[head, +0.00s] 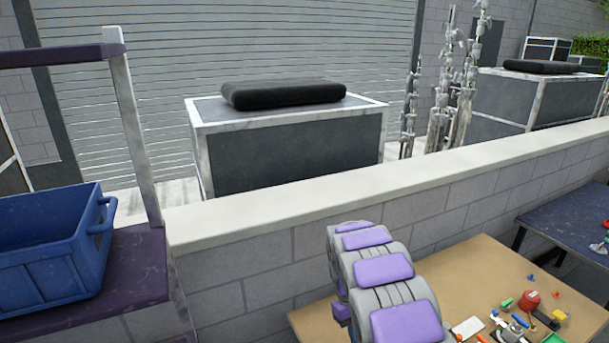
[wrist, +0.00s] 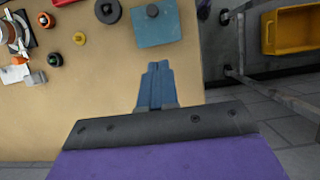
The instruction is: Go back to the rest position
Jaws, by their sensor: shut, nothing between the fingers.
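My gripper (wrist: 157,70) shows in the wrist view, with its two blue fingers pressed together and nothing between them. It is above the tan tabletop (wrist: 85,100), near the edge of the table. A blue-grey block with a dark knob (wrist: 155,27) lies just beyond the fingertips, apart from them. In the head view, my grey and purple arm reaches down over the tan table (head: 475,262). The gripper itself is out of sight there.
Small tools and coloured parts, including a red round item (head: 529,300), lie on the table. A low block wall (head: 380,190) runs behind it. A blue crate (head: 45,255) sits on a shelf at left. A yellow bin (wrist: 290,25) stands beyond the table edge.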

